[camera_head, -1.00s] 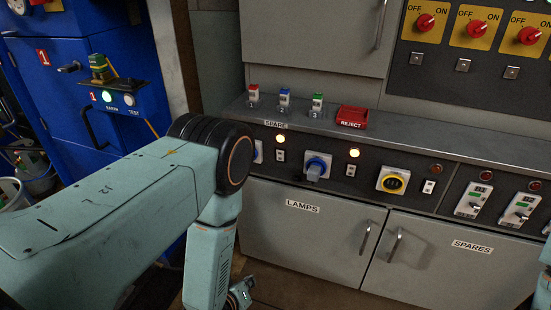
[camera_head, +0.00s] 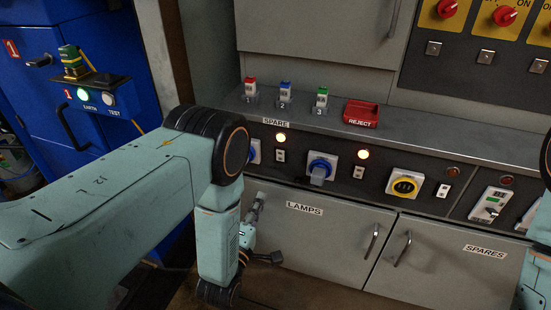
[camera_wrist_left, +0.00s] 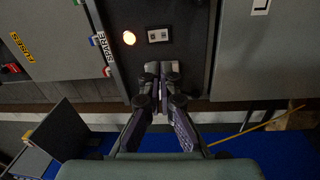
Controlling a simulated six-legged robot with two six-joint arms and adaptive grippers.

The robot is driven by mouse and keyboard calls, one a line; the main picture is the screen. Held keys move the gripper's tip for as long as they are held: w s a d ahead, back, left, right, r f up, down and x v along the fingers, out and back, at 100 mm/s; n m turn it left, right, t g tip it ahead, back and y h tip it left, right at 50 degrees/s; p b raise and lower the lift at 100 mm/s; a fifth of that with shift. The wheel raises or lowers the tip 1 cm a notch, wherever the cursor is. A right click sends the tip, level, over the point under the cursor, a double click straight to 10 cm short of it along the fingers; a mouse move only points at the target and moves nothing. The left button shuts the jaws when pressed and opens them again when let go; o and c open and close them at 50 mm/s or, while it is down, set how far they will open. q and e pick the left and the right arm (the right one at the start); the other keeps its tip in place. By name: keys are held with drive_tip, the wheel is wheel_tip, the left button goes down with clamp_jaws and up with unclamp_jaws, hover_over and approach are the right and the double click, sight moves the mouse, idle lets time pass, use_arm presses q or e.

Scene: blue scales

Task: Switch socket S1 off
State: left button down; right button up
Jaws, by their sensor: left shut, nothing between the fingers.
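A dark panel (camera_head: 300,166) runs under the counter, with sockets and small rocker switches; I cannot read which is S1. The leftmost socket (camera_head: 254,151) is mostly hidden behind my left arm. Its switch (camera_head: 280,155) sits to its right, under a lit lamp (camera_head: 280,137); this switch also shows in the left wrist view (camera_wrist_left: 158,35). My left gripper (camera_head: 258,200) is in front of the LAMPS door in the head view, below the panel. In the wrist view its shut fingertips (camera_wrist_left: 160,72) hold nothing and lie just below that switch in the picture. Contact cannot be told.
A blue socket with a plug (camera_head: 320,168) and a yellow socket (camera_head: 404,184) sit further right, each with a switch. Above is the counter with a red REJECT tray (camera_head: 361,114). A blue cabinet (camera_head: 40,90) stands left. Part of my right arm shows at the right edge.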

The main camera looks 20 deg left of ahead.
use_arm(q)
drive_tip(key=shift+s+d+r+n, duration=0.2)
drive_tip(key=shift+r+n, duration=0.25)
drive_tip(key=shift+n, duration=0.15)
drive_tip(key=b, duration=0.5)
approach(282, 154)
drive_tip(key=w, duration=0.5)
drive_tip(key=shift+w+r, duration=0.1)
drive_tip(key=shift+w, duration=0.3)
drive_tip(key=shift+w+r, duration=0.15)
drive_tip(key=shift+w, duration=0.35)
